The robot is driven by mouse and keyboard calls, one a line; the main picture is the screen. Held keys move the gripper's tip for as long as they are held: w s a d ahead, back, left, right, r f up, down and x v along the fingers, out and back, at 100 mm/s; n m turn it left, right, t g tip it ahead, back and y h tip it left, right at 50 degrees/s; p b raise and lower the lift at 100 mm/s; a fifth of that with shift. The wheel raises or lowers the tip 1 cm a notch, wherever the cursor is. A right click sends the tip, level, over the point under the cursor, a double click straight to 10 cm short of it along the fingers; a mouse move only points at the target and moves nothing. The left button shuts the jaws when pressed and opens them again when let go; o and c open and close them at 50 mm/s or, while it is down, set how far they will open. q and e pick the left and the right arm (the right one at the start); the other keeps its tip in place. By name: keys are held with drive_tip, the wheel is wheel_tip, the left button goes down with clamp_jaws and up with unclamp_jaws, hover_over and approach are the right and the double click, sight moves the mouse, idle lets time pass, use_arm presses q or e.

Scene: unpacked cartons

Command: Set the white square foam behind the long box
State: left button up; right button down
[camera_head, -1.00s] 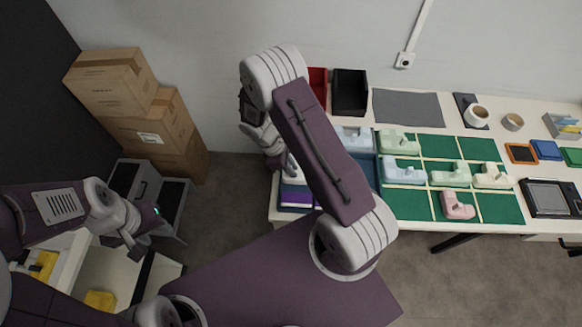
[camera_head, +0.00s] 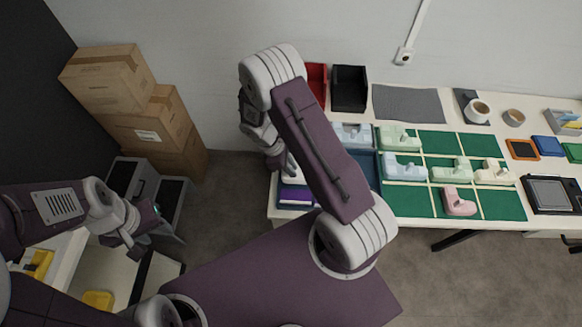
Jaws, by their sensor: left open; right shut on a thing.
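My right gripper (camera_head: 287,163) is at the left edge of the table, largely hidden behind my own arm. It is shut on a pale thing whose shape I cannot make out. My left gripper (camera_head: 140,240) is open and empty at the left, above the floor near the grey drawer units. I cannot clearly pick out a white square foam. Pale moulded pieces, such as a light blue one (camera_head: 404,167) and a pink one (camera_head: 460,202), lie on a green gridded mat (camera_head: 504,207). I cannot tell which thing is the long box.
A red bin (camera_head: 317,80) and a black bin (camera_head: 349,89) stand at the back of the table, beside a grey mat (camera_head: 408,105). Tape rolls (camera_head: 478,111) lie further right. Cartons (camera_head: 110,80) are stacked at the left wall. A dark tablet-like device (camera_head: 550,194) lies at the right.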

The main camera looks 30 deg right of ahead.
drive_tip(key=shift+f+b, duration=2.3)
drive_tip(key=shift+f, duration=0.75)
drive_tip(key=c, duration=1.3)
unclamp_jaws()
drive_tip(key=v, duration=0.9)
drive_tip(key=shift+r, duration=0.1)
